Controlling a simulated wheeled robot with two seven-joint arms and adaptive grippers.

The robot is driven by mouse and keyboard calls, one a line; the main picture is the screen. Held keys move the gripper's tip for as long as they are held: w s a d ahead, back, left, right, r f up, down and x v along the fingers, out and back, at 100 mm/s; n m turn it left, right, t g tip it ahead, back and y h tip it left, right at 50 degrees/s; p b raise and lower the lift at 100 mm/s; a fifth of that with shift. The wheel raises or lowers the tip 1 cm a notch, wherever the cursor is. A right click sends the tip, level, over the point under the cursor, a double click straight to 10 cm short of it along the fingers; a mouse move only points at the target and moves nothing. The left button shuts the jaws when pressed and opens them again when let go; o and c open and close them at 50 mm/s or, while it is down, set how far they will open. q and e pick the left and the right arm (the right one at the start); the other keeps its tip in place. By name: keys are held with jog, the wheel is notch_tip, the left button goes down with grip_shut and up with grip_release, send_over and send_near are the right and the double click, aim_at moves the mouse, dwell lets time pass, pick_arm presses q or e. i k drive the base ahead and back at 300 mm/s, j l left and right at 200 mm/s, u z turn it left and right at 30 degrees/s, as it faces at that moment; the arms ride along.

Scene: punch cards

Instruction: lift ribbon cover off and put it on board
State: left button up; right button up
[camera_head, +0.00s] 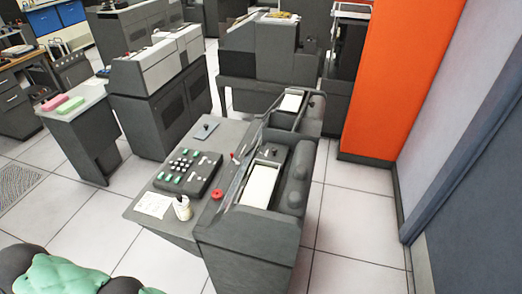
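A grey card punch machine (247,245) stands on the floor at centre right, with a desk board (150,222) on its left side. White cards lie in a near slot (260,186) and a far slot (291,102). Dark rounded parts (297,172) line its right side. A small blue-grey plate with a dark knob (206,130) lies at the back of the board. I cannot tell for sure which part is the ribbon cover. Neither of my grippers can be made out.
The board also holds a keyboard (188,171), a paper sheet (153,204) and a white cup (183,209). A red knob (217,193) is by the near slot. Grey cabinets (160,95) stand behind, an orange panel (395,80) at right.

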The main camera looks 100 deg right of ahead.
aim_at(275, 152)
jog(key=k+l+z, duration=0.1)
jog(key=k, duration=0.4)
jog(key=k+l+z, duration=0.1)
jog(key=k, duration=0.4)
jog(key=k+l+z, duration=0.1)
jog(key=k+l, duration=0.15)
jog(key=k, duration=0.2)
jog(key=k+z, duration=0.1)
jog(key=z, duration=2)
